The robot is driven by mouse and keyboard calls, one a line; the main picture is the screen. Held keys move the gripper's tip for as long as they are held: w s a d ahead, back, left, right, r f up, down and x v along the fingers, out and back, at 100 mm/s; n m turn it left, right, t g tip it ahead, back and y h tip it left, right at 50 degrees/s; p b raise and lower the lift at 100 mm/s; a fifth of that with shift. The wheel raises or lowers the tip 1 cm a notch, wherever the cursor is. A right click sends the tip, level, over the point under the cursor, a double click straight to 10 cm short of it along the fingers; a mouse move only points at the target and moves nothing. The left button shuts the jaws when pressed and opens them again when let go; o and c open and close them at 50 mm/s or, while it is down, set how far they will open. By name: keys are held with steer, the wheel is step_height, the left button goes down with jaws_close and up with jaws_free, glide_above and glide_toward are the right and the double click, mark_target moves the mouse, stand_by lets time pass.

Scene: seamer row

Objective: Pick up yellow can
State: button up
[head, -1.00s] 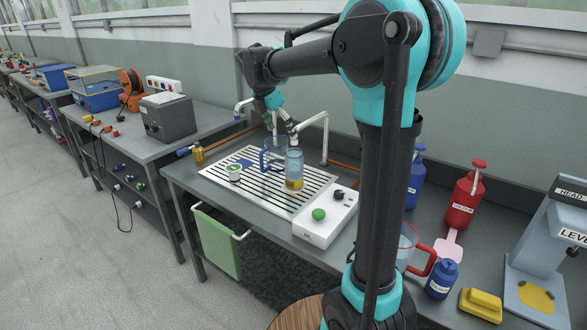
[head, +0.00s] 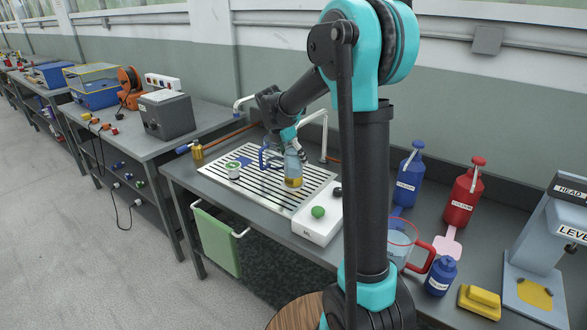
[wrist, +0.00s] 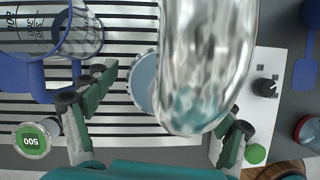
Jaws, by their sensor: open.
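A gap shows on the left; contact on the right I cannot tell.
A blue-handled clear jug (head: 267,157) stands close left of the vessel, also in the wrist view (wrist: 40,35). A pale tap (head: 322,128) rises behind.

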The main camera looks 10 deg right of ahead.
steer(key=shift+w+d+f, duration=0.1)
steer(key=shift+d+f, duration=0.05)
steer(key=shift+f, duration=0.25)
steer(key=c, duration=1.8)
steer(key=shift+o, duration=0.2)
steer(key=shift+r, duration=0.25)
